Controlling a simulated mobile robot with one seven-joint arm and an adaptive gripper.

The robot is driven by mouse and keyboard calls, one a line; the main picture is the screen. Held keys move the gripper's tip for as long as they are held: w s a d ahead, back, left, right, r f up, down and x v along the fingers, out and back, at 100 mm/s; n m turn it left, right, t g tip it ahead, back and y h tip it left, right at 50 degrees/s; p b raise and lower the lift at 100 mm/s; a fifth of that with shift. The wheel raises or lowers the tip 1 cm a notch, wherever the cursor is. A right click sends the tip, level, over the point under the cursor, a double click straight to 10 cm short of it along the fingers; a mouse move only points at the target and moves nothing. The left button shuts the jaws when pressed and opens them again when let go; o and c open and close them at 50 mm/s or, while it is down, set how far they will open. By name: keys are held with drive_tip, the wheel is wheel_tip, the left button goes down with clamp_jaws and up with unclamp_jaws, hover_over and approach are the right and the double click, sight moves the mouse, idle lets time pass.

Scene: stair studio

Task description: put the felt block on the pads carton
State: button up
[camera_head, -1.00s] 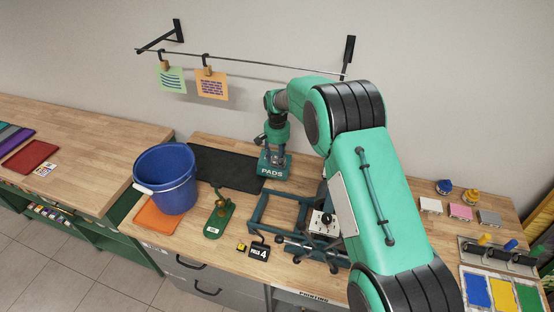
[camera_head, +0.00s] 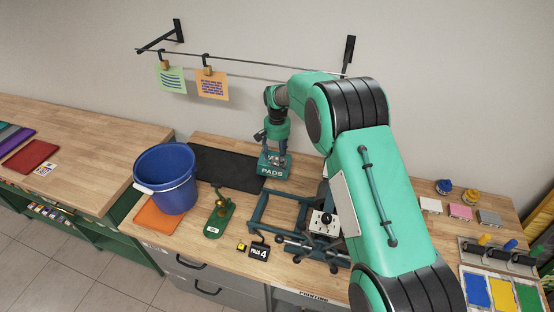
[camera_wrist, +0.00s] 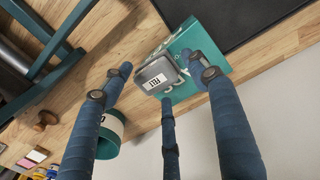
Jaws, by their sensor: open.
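The teal pads carton (camera_head: 272,171) stands at the back of the wooden bench, beside a black mat. In the wrist view the carton (camera_wrist: 220,62) lies under the felt block (camera_wrist: 158,76), a small grey block with a white FELT label. The block appears to rest on the carton, near one edge. My gripper (camera_head: 275,158) is above the carton. Its fingers (camera_wrist: 160,72) are spread around the block in the wrist view. The gripper is open. In the head view the block is too small and covered to make out clearly.
A blue bucket (camera_head: 165,178) and a green stand (camera_head: 219,216) are left of the carton. A teal frame (camera_head: 275,215) lies in front. The black mat (camera_head: 225,166) is bare. A teal round container (camera_wrist: 112,125) stands near the fingers in the wrist view.

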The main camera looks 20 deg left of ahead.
sight(277, 159)
drive_tip(key=shift+r, duration=1.95)
